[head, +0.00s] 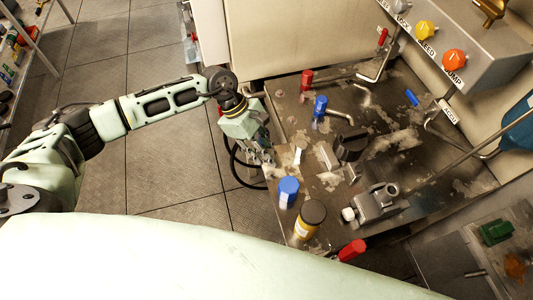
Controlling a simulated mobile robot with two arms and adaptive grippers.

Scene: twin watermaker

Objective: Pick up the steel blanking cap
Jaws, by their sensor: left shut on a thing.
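My left gripper (268,157) comes in from the left and points down at the left edge of the stained steel worktop (335,205). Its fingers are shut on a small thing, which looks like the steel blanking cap. The fingers hide most of it. A small pale metallic piece (297,156) shows just right of the fingertips, and I cannot tell whether it is part of what I hold. My right gripper is not in view.
A blue-capped container (288,192) and a yellow jar with a dark lid (308,219) stand close to the gripper. A black knob (351,144) and a metal fitting (376,203) are further right. Red (307,80) and blue (320,106) handles stand behind. Tiled floor is open at left.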

